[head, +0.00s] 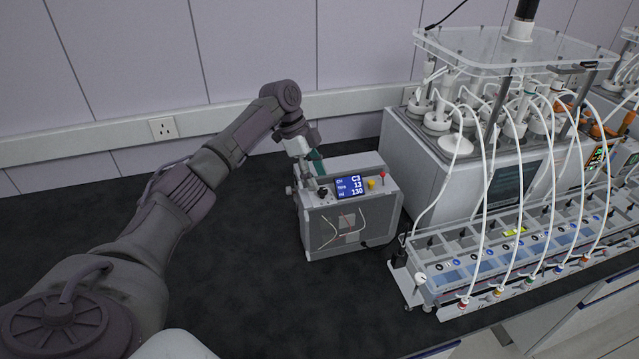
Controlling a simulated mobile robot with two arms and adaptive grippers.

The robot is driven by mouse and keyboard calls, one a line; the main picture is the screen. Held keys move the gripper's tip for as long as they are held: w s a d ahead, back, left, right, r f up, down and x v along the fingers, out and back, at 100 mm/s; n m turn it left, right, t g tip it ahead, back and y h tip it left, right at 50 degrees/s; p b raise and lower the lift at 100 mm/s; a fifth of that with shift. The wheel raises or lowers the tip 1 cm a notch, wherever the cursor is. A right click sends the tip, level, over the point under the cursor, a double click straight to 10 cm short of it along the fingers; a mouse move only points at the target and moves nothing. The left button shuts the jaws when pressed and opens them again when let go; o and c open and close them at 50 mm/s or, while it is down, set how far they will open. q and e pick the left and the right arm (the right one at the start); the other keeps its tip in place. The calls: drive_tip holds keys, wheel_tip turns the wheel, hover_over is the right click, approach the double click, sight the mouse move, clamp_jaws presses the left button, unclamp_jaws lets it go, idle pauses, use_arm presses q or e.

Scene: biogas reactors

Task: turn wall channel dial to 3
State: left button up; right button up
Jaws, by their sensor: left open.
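A grey control box (352,212) stands on the dark bench. Its blue screen (349,187) reads C3 on the top line, with 13 and 130 below. A small dark dial (322,191) sits on the panel left of the screen. My left gripper (308,180) is open at the box's left end, just above and beside this dial. Whether its fingers touch the dial cannot be told, as they are small and partly overlap the box. My right gripper is out of view.
A yellow button (371,184) and a red-tipped switch (382,176) are on the panel's right. The reactor unit (455,165) with white tubes and a long valve rack (520,255) fill the right side. A wall socket (163,128) is behind. The bench in front is clear.

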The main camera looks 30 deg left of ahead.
use_arm(q)
drive_tip(key=w+v, duration=0.1)
drive_tip(key=v, duration=0.8)
drive_tip(key=shift+s, duration=0.45)
